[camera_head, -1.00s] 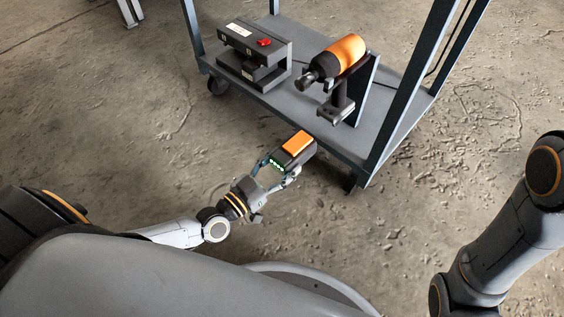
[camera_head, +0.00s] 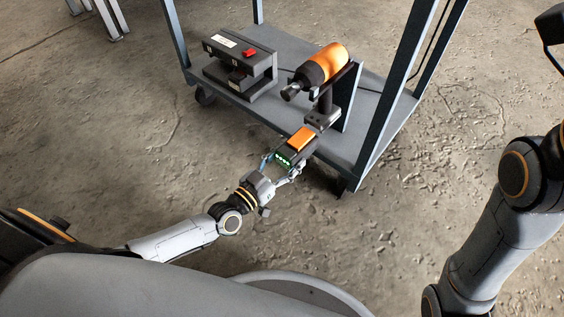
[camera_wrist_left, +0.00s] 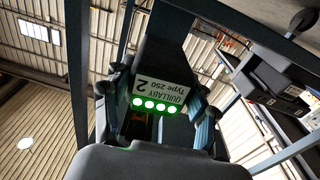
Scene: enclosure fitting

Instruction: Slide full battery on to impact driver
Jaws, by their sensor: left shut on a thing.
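The battery (camera_head: 302,139) is a black block with an orange top and a row of lit green lights. My left gripper (camera_head: 279,167) is shut on its near end, holding it at the cart's front edge. The orange and black impact driver (camera_head: 331,59) stands on the cart, nose toward the left. Its dark foot (camera_head: 322,118) is just beyond the battery's far end; I cannot tell whether they touch. In the left wrist view the battery's label and green lights (camera_wrist_left: 157,104) show between the fingers (camera_wrist_left: 158,112).
A black charger (camera_head: 240,68) with a red part stands at the left of the grey cart shelf (camera_head: 285,105). Blue-grey cart posts (camera_head: 398,90) rise close to the driver. My right arm is at the right edge. The concrete floor in front is clear.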

